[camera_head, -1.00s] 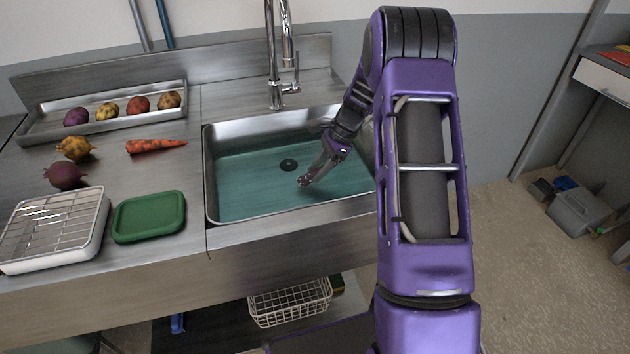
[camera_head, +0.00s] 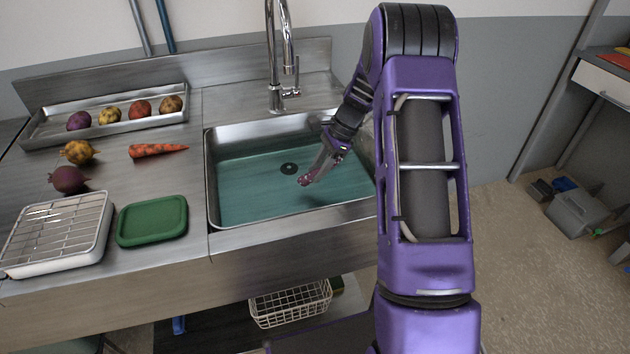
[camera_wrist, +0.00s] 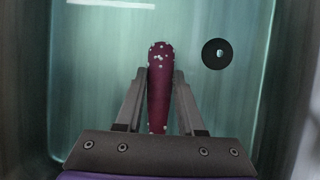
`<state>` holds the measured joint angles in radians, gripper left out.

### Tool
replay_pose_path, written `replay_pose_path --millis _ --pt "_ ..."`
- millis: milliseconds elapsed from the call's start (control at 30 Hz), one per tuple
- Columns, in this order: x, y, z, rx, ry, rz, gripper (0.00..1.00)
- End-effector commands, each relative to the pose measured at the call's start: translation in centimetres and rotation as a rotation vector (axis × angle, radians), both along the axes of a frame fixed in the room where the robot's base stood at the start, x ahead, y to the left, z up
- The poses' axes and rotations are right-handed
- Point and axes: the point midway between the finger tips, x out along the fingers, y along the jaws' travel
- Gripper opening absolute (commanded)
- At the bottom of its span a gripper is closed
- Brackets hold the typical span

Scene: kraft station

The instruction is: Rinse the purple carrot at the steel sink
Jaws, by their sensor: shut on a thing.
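The purple carrot (camera_wrist: 159,85) is dark purple with pale specks on it, and it lies between the two fingers of my gripper (camera_wrist: 159,78) in the wrist view. The fingers are shut on it, and its rounded end points away from the wrist. In the head view my gripper (camera_head: 318,170) is over the right part of the steel sink (camera_head: 222,222), and the carrot (camera_head: 305,181) shows small at its tip. The sink basin holds teal water (camera_head: 250,195). I cannot tell whether the carrot touches the water.
A tall faucet (camera_head: 272,60) stands behind the sink. On the counter to the left are an orange carrot (camera_head: 155,151), a green-lidded box (camera_head: 152,220), a wire rack on a white tray (camera_head: 108,215), two loose roots, and a metal tray (camera_head: 100,128) of several roots.

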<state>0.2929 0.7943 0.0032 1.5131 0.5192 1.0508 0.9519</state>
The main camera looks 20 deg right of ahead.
Motion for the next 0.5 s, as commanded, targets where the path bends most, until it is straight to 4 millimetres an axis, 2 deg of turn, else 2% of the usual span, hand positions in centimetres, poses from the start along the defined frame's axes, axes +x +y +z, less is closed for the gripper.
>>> replay_pose_path --millis 33,500 --pt "0.0 0.0 0.8 0.0 0.0 0.0 0.0" --pt "0.0 0.0 4.6 0.0 -0.001 0.0 0.0"
